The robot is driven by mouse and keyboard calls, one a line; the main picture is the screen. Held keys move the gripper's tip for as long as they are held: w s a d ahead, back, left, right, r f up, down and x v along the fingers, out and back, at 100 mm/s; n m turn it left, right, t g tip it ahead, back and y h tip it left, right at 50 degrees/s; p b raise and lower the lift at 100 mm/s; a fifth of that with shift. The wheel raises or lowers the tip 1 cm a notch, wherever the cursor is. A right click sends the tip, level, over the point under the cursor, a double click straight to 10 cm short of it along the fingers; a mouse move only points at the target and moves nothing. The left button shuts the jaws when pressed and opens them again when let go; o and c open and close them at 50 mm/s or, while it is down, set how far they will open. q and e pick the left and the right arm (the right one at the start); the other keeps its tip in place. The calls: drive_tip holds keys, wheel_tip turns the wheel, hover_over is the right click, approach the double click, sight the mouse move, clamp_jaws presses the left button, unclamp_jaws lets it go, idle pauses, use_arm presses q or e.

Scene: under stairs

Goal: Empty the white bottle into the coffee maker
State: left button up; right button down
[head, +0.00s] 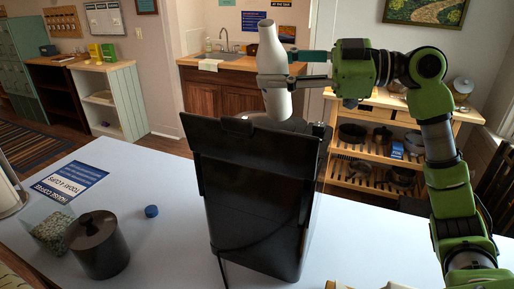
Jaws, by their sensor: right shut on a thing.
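The coffee maker (255,195) is a tall black machine standing on the pale table. I see a broad dark face of it. My right gripper (285,69) is shut on the white bottle (270,45), around its middle. The bottle is held above the back of the coffee maker, slightly tilted, with its narrow end up and its wide end down. Its lower end is close to the machine's top; I cannot tell whether they touch. The opening of the coffee maker is not clearly visible. My left gripper is not in view.
On the table (165,245) at left are a dark lidded jar (97,245), a clear container of beans (50,232), a blue cap (151,211) and a blue sign (72,181). A wooden shelf (375,180) with pots stands behind at right. The table between cap and coffee maker is clear.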

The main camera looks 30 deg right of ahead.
sight(278, 49)
drive_tip(key=shift+w+f+m, duration=0.1)
drive_tip(key=shift+f+m, duration=0.35)
drive_tip(key=shift+m, duration=0.45)
drive_tip(key=shift+f+m+y+b, duration=0.1)
drive_tip(key=shift+m+y+b, duration=0.3)
drive_tip(key=shift+m, duration=0.3)
drive_tip(key=shift+d+r, duration=0.1)
drive_tip(key=shift+r, duration=0.15)
drive_tip(key=shift+w+d+f+m, duration=0.15)
drive_tip(key=shift+w+d+m, duration=0.05)
drive_tip(key=shift+m, duration=0.5)
wheel_tip(278, 49, up, 4)
drive_tip(key=p, duration=0.3)
drive_tip(key=shift+r, duration=0.25)
drive_tip(key=shift+s, duration=0.1)
drive_tip(key=shift+f, duration=0.1)
